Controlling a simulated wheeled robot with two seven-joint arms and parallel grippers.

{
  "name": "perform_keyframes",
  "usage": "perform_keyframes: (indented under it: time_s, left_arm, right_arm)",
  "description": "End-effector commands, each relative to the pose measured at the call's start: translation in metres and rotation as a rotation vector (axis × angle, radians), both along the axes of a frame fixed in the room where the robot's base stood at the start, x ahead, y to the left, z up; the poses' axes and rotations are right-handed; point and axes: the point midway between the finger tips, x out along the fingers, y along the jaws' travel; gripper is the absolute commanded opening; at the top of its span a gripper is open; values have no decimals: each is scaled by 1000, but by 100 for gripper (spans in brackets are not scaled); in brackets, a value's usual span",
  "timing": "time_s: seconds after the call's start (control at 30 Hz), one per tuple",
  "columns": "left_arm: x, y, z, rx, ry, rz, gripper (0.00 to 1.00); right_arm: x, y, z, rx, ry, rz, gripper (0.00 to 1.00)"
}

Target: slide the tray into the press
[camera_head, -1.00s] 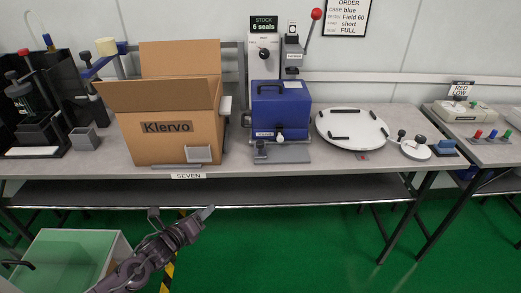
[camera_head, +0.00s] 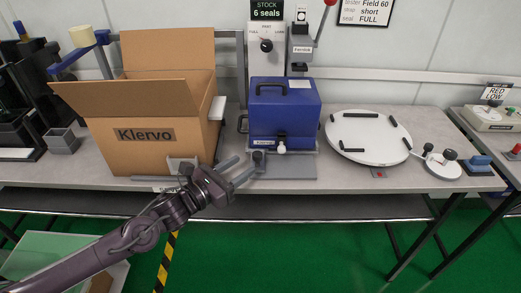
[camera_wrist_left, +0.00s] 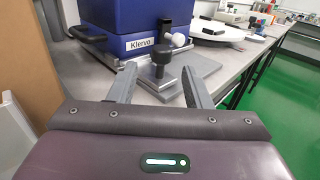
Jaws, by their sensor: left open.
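A grey tray (camera_head: 290,170) lies on the bench with a blue case (camera_head: 285,115) labelled Klervo on its rear part. A black knob (camera_head: 258,158) stands at the tray's front left; it also shows in the left wrist view (camera_wrist_left: 161,58). My left gripper (camera_head: 244,168) is open and empty in front of the knob. In the left wrist view, the knob appears between the two fingers (camera_wrist_left: 160,85), with no contact visible. My right gripper is not in view.
A Klervo cardboard box (camera_head: 150,145) stands left of the tray, close to my left arm. A round white turntable (camera_head: 365,137) is to the right. Bare bench lies between tray and turntable. The bench's front edge (camera_head: 380,190) runs below.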

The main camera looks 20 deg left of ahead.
Motion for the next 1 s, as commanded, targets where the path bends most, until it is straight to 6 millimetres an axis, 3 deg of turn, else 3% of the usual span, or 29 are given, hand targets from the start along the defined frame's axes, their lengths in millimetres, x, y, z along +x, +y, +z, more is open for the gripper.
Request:
perform_keyframes:
  time_s: [0.43,0.83,1.0]
  left_arm:
    - [54,-29,1,-4,-1,3,45]
    - [62,-34,0,0,1,0,45]
    - [62,-34,0,-1,2,0,25]
  right_arm:
    - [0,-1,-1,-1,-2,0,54]
    - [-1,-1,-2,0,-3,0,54]
    - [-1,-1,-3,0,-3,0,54]
